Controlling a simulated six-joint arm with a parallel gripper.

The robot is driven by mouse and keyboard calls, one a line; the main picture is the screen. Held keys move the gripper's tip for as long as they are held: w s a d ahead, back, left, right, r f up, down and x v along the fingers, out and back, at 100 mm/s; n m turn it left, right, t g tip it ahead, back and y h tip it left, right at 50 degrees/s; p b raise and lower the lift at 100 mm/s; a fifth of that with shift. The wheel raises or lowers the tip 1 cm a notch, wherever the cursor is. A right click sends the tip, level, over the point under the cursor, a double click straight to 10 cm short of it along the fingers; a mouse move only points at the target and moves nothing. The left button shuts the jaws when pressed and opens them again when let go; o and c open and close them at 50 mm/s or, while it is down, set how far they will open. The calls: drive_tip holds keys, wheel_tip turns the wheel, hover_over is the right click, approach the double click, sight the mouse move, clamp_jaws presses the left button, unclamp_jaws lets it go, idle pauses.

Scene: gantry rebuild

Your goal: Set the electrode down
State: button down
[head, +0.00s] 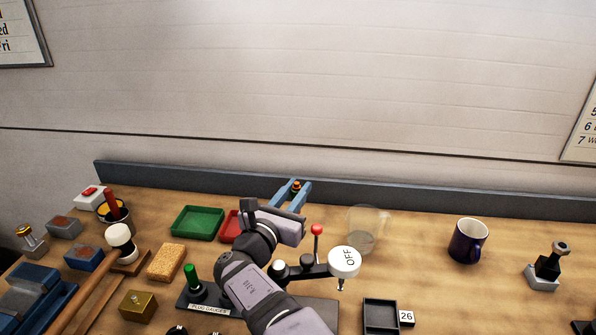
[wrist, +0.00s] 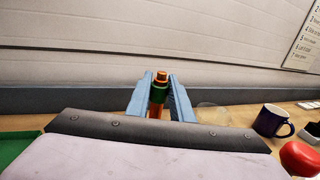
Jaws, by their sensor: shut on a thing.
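The electrode (wrist: 158,92) is a small copper-orange piece with a dark green band. In the wrist view it stands roughly upright between the two blue fingers of my gripper (wrist: 159,90), which is shut on it. In the head view the electrode (head: 295,187) shows as a small orange tip between the blue fingers of my gripper (head: 294,190), near the back of the bench. My wrist hides its lower part, so I cannot tell whether it touches the bench.
A green tray (head: 197,223) and a partly hidden red tray (head: 229,226) lie left of my gripper. A clear cup (head: 366,231) stands to the right, with a dark blue mug (head: 467,241) beyond.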

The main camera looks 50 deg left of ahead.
wheel_tip(320, 180, down, 5)
idle(0.3)
drive_tip(key=shift+f, duration=0.2)
drive_tip(key=shift+f+b, duration=1.5)
drive_tip(key=shift+f, duration=1.7)
drive_tip(key=shift+f+b, duration=0.6)
drive_tip(key=c, duration=1.5)
unclamp_jaws()
drive_tip(key=shift+f, duration=0.1)
